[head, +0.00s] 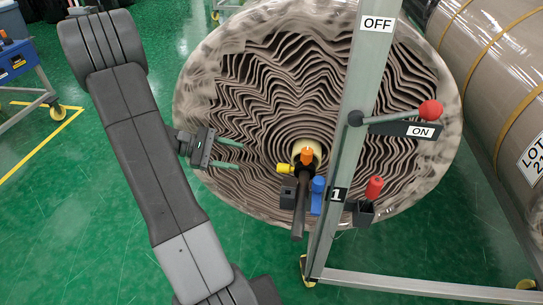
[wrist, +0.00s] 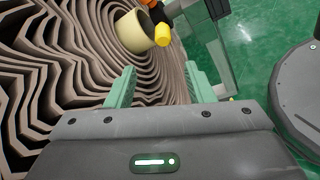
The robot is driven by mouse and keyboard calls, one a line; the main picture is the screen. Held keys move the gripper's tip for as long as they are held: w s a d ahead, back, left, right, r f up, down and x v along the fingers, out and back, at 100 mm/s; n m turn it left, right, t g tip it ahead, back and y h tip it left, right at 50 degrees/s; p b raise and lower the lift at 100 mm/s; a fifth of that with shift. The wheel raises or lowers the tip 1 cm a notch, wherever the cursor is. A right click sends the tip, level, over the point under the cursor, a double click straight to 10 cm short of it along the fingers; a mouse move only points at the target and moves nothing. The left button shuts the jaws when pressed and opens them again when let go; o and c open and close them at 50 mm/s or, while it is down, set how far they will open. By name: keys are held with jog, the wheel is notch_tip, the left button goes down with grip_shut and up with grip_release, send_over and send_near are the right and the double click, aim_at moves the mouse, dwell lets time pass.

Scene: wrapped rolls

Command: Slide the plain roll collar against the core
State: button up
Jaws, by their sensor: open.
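The large roll (head: 225,110) stands with its wavy brown layered end facing me. Its cream core (head: 314,146) sticks out at the middle and also shows in the wrist view (wrist: 132,32). A dark bar (head: 298,215) comes out of the core toward me. A collar with an orange knob (head: 306,156) and a yellow knob (head: 284,168) sits at the core's mouth; I cannot tell whether it touches the core. The yellow knob (wrist: 162,34) shows in the wrist view too. My gripper (head: 228,154) is open and empty, left of the core, its green fingers (wrist: 160,86) pointing toward it.
A grey upright post (head: 360,95) with OFF, ON and 1 labels stands right of the core. A red-knobbed lever (head: 398,117), a blue knob (head: 318,184) and a red knob (head: 374,187) are by it. Another roll (head: 505,75) lies at right.

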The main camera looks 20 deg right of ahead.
aim_at(285, 169)
jog(key=s+d+f+p, duration=0.1)
jog(key=s+d, duration=0.1)
jog(key=d, duration=0.2)
jog(key=s+d+f+m+t+p, duration=0.1)
jog(key=s+d+f, duration=0.1)
jog(key=d, duration=0.3)
jog(key=s+d+f+m+p, duration=0.1)
jog(key=s+d, duration=0.1)
jog(key=d, duration=0.2)
jog(key=shift+d+f+h+p, duration=0.35)
jog(key=shift+d+f+h, duration=0.05)
